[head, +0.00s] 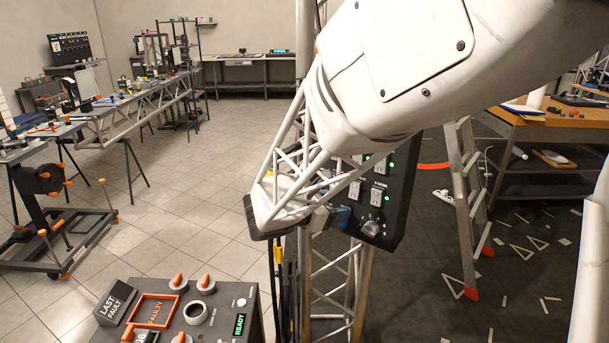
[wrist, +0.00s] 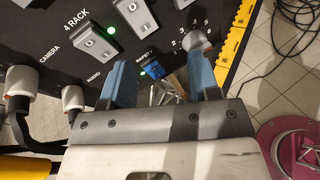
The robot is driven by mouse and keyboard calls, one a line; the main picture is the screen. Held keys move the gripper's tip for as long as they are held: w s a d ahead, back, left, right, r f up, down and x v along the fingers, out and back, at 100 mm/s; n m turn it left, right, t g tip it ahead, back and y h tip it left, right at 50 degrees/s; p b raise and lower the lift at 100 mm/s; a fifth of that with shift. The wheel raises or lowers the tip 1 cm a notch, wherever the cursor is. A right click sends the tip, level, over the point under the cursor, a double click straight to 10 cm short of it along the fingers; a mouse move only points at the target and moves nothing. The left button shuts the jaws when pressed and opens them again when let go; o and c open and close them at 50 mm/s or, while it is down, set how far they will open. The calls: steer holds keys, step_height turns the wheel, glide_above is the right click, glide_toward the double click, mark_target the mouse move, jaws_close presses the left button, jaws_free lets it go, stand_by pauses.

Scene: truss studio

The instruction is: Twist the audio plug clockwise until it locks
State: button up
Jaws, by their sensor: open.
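In the wrist view the audio plug (wrist: 72,98) is a white round plug seated in the black panel below the AUDIO label, with a cable hanging from it. My gripper (wrist: 160,74) is open, its two blue fingers apart, to the right of the audio plug. The plug is outside the fingers, left of the left finger. A blue socket or plug (wrist: 155,70) near the SAFETY label shows between the fingers. In the head view my gripper (head: 328,218) is at the panel (head: 392,200), largely hidden by my arm. I cannot make out the audio plug there.
A larger white camera plug (wrist: 20,84) is left of the audio plug. Rack switches (wrist: 97,46) and a numbered knob (wrist: 196,42) are close by. A console marked READY (head: 240,323) is front left, a ladder (head: 466,200) right.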

steer(key=w+a+f+n+t, duration=0.1)
steer(key=w+a+n+t, duration=0.2)
steer(key=a, duration=0.3)
steer(key=w+a+f+n+t+y, duration=0.1)
steer(key=w+a+n+t, duration=0.1)
steer(key=a, duration=0.4)
steer(key=shift+w+a+f+n+t, duration=0.4)
steer(key=shift+w+n, duration=0.25)
steer(key=shift+n, duration=0.45)
steer(key=shift+d, duration=0.15)
steer(key=shift+x, duration=3.85)
steer(key=c, duration=0.9)
